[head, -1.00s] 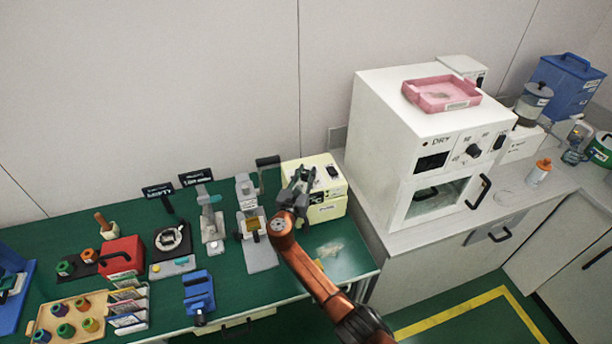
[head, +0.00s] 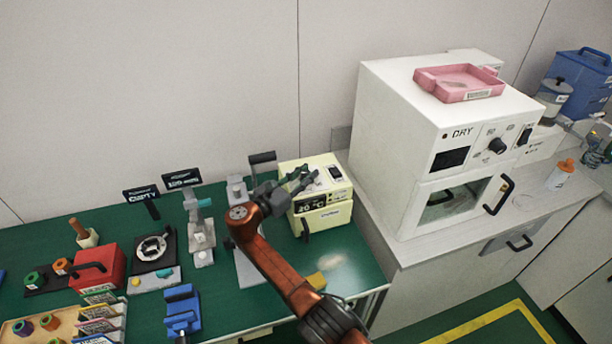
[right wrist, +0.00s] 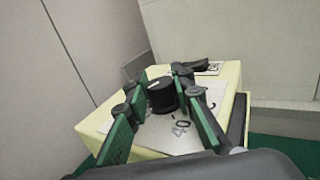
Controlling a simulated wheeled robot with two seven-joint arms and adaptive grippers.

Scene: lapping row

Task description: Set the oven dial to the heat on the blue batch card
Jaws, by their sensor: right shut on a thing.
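A small cream-yellow box (head: 328,216) stands at the right end of the green bench, with numbers on its front and a dark switch on top. My right gripper (head: 300,180) is at its top left. In the right wrist view its green-padded fingers are shut on a black dial (right wrist: 161,96) with a white mark; "40" shows beside it on the plate. The white oven (head: 400,150), marked DRY, stands farther right with its own black dial (head: 497,146), untouched. Batch cards (head: 98,325) stand in a rack at the lower left; their writing is too small to read. My left gripper is out of view.
A pink tray (head: 470,95) lies on the white oven. A red box (head: 97,268), a blue fixture (head: 181,308) and grey stands (head: 201,240) are on the bench. An orange-capped bottle (head: 560,175) stands on the right counter.

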